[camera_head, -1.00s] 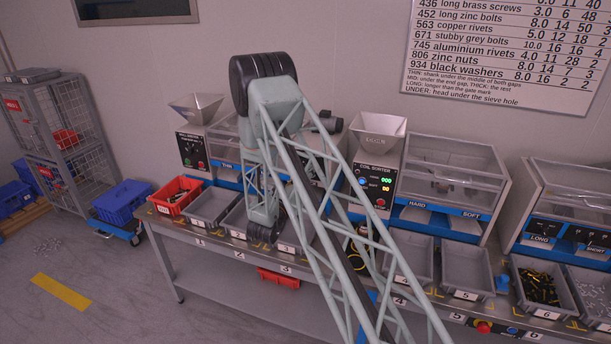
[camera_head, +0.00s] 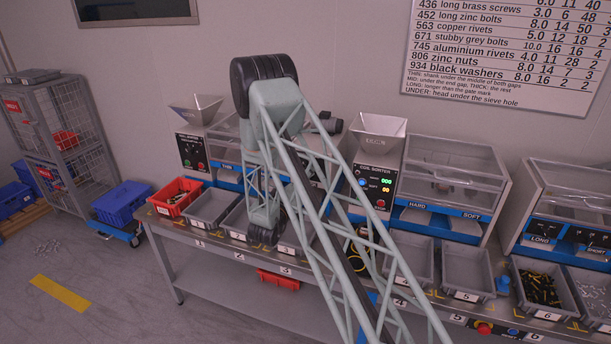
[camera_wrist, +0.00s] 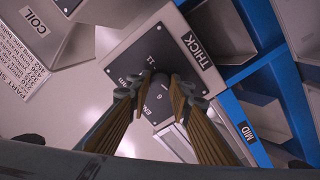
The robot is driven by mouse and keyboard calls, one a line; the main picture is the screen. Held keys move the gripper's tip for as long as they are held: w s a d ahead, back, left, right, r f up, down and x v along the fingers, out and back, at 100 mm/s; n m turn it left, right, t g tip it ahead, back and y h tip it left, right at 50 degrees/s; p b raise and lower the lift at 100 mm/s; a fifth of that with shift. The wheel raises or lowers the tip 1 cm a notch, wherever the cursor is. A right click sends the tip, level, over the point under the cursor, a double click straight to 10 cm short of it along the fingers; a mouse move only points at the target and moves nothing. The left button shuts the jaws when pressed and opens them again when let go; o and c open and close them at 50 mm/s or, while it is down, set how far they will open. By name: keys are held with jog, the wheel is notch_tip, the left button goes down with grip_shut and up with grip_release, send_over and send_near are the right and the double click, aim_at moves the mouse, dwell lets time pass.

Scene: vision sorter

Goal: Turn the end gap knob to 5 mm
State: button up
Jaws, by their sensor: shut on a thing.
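In the wrist view, the dark end gap knob (camera_wrist: 159,88) sits on a dark dial plate (camera_wrist: 140,60) fixed to a light machine panel. My gripper (camera_wrist: 157,91) is shut on the knob, with a finger on each side of it. The plate carries an "11" mark, an "mm" and a partly covered label starting "EN". The fingers hide much of the knob and scale, so its setting cannot be read. In the head view my own arm covers the knob area.
A THICK label (camera_wrist: 198,52) and blue-edged MID chute (camera_wrist: 248,133) lie right of the dial. In the head view, grey bins (camera_head: 466,268) line the bench front.

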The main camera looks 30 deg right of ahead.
jog(key=o, duration=0.8)
jog(key=shift+o, duration=0.2)
jog(key=v, duration=1.2)
jog(key=shift+w, duration=0.1)
